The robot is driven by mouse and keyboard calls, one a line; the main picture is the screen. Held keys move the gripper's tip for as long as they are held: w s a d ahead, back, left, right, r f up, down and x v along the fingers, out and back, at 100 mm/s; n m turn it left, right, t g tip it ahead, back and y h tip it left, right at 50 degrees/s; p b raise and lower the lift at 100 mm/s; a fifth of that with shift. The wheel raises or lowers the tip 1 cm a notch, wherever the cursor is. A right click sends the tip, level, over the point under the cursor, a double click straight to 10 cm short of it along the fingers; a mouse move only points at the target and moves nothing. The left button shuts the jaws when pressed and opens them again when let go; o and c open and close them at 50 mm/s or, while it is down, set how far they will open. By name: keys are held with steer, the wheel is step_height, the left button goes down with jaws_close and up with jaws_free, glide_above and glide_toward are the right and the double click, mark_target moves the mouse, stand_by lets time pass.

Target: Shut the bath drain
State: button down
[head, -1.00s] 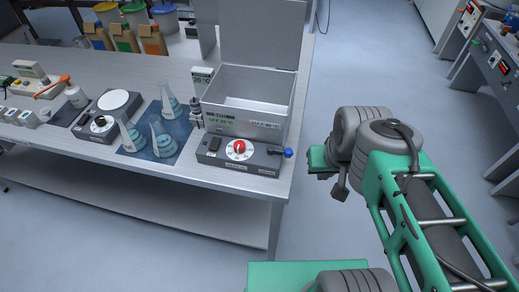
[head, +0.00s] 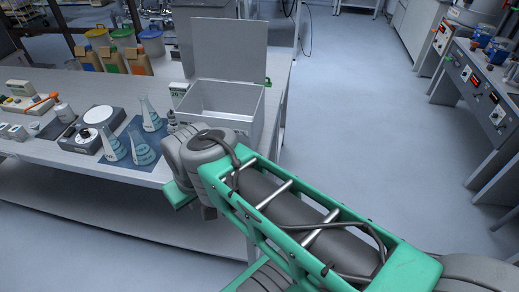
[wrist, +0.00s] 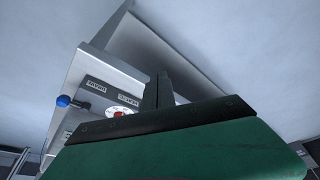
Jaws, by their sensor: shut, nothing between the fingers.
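The bath is a pale metal box (head: 222,101) with its lid (head: 230,48) standing open, near the right end of the bench. My arm hides its front control panel in the head view. The wrist view shows the panel in a turned picture, with a red-centred dial (wrist: 117,113) and a blue-tipped drain lever (wrist: 63,101) sticking out at the left end. My gripper (wrist: 160,77) is shut and empty. I cannot tell the gap to the panel.
Several flasks (head: 142,153) stand on a blue mat left of the bath, close to my arm. A stirrer (head: 82,137) is farther left. Open floor (head: 370,120) lies right of the bench (head: 120,175). Another bench (head: 478,85) with instruments stands at the far right.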

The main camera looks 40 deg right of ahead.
steer(key=w+d+m+g+y+p, duration=0.1)
steer(key=w+d+m+p, duration=0.15)
steer(key=d, duration=0.55)
steer(key=w+d+m+g+p, duration=0.15)
steer(key=d+p, duration=0.25)
steer(key=d, duration=0.4)
steer(key=s+d+f+m+y+p, duration=0.1)
steer(key=s+d+f+m+p, duration=0.15)
steer(key=d, duration=0.35)
steer(key=s+d+f+m+y+p, duration=0.1)
steer(key=s+d+f+y, duration=0.15)
steer(key=d, duration=0.45)
steer(key=w+d+r+n+t+y+p, duration=0.1)
steer(key=w+d+r+n+t+y, duration=0.1)
steer(key=d+r+n, duration=0.4)
steer(key=d+n+t, duration=0.1)
steer(key=d+n, duration=0.1)
steer(key=n, duration=0.1)
steer(key=shift+r+n, duration=0.35)
steer(key=shift+r, duration=0.05)
steer(key=shift+t, duration=0.25)
